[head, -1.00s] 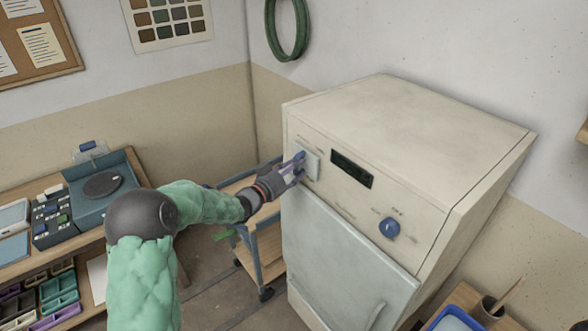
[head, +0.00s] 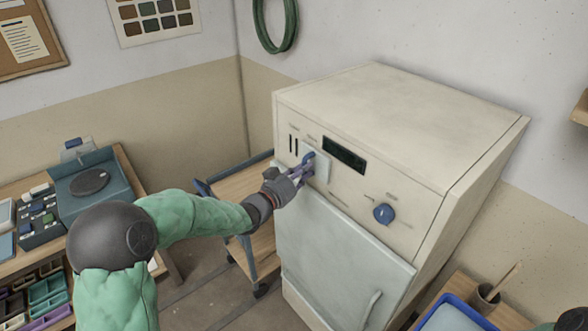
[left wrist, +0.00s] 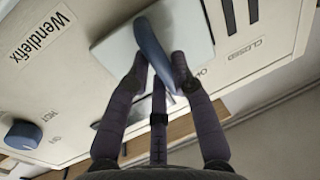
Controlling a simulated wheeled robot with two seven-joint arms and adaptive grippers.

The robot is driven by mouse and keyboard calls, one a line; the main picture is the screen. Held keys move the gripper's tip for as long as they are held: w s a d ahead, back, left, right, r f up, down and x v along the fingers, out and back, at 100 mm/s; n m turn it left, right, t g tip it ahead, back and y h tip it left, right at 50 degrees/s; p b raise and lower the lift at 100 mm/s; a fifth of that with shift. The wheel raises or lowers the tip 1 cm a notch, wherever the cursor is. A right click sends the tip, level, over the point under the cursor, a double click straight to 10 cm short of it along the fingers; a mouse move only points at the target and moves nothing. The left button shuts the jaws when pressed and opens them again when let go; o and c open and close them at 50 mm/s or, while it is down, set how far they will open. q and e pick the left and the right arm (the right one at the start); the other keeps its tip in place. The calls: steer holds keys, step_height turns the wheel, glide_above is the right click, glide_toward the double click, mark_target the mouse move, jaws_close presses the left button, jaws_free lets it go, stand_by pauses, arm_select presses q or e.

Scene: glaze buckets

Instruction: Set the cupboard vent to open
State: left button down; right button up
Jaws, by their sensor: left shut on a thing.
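The vent is a pale sliding plate (head: 322,171) with a blue upright handle (head: 309,157) on the front panel of the cream cupboard (head: 385,125). Two dark vent slots (head: 293,144) show uncovered to the left of the plate. My left gripper (head: 306,172) is at the plate, shut on the handle. In the left wrist view its fingers (left wrist: 160,70) lie on both sides of the blue handle (left wrist: 153,50). The slots (left wrist: 240,14) and a CLOSED label (left wrist: 246,49) show there too; another label by the finger is partly hidden. My right gripper is not in view.
A dark display (head: 344,155) and a blue round knob (head: 383,213) sit right of the vent. The cupboard door (head: 340,258) below is shut. A wooden trolley (head: 240,190) stands left of the cupboard. A blue tray (head: 450,310) is at bottom right.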

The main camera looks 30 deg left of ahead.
arm_select(q)
steer(key=shift+d+f, duration=0.1)
steer(key=shift+d, duration=0.05)
steer(key=c, duration=1.2)
jaws_free()
steer(key=shift+o, duration=0.8)
steer(key=shift+s+d, duration=0.15)
steer(key=s+a, duration=0.2)
steer(key=s, duration=0.9)
steer(key=shift+s+a, duration=0.2)
steer(key=shift+s, duration=0.15)
